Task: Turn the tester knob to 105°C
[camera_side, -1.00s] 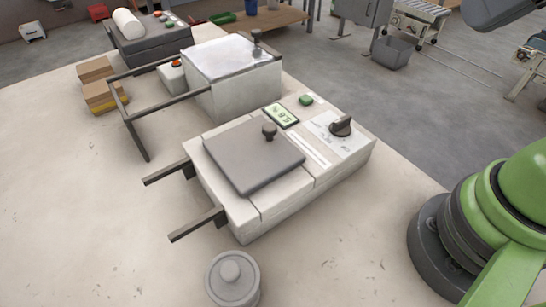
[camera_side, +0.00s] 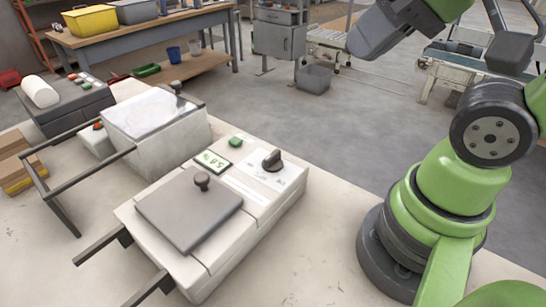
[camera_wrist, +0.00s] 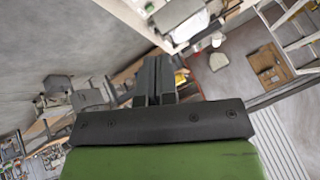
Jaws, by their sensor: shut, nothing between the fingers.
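The tester is the off-white box (camera_side: 262,228) on the bench in the side view, with a grey lid (camera_side: 190,212). Its black knob (camera_side: 272,160) stands on a white dial plate at the back right. The dial markings are too small to read, so I cannot tell the knob's setting. In the side view my arm's dark end is high at the top, well apart from the knob.
A white box with a clear lid (camera_side: 155,115) stands behind the tester, with a dark rail frame (camera_side: 85,180) beside it. Cardboard boxes (camera_side: 15,165) lie at the left. A grey bin (camera_side: 314,78) stands on the floor beyond. The air above the knob looks clear.

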